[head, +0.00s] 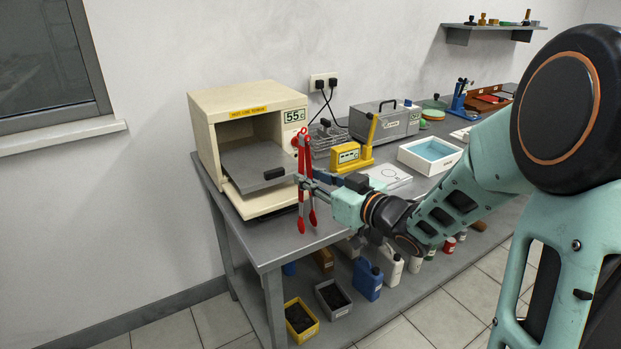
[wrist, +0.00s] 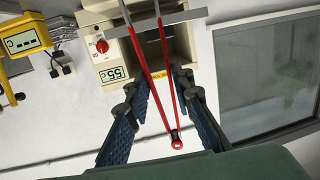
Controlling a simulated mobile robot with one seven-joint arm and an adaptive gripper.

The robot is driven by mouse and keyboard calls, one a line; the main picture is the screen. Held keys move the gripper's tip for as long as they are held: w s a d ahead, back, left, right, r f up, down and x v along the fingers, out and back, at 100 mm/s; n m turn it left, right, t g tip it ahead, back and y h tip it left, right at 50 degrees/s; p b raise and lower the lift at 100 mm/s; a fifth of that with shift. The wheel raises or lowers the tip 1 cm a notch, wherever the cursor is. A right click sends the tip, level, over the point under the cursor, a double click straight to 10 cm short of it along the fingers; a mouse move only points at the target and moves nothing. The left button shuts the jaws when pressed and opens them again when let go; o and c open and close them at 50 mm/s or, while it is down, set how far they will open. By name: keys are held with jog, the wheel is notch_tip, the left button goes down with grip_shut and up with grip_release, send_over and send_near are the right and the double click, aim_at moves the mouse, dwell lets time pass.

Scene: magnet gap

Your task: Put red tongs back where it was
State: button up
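The red tongs (head: 302,160) hang upright in the air, with the joined end up and the two spread red tips down. My gripper (head: 308,183) is shut on their arms about midway. In the wrist view the tongs (wrist: 157,72) run between the two dark fingers (wrist: 162,78), with the joined end near the camera. The tongs are in front of the beige oven (head: 212,128), beside its black-handled grey plate (head: 250,160). Where the tongs lay before is not shown.
The grey bench (head: 270,240) has a yellow meter (head: 346,156), a wire rack, a grey case (head: 385,122) and a blue-lined white tray (head: 430,155) to the right. Bins and bottles stand on the lower shelf. The bench's front left corner is clear.

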jog(key=shift+f, duration=0.4)
jog(key=o, duration=0.6)
jog(key=v, duration=0.4)
jog(key=r+p+v, duration=0.1)
jog(key=v, duration=0.3)
jog(key=p+v, duration=0.1)
jog(key=v, duration=0.3)
jog(key=shift+r, duration=0.2)
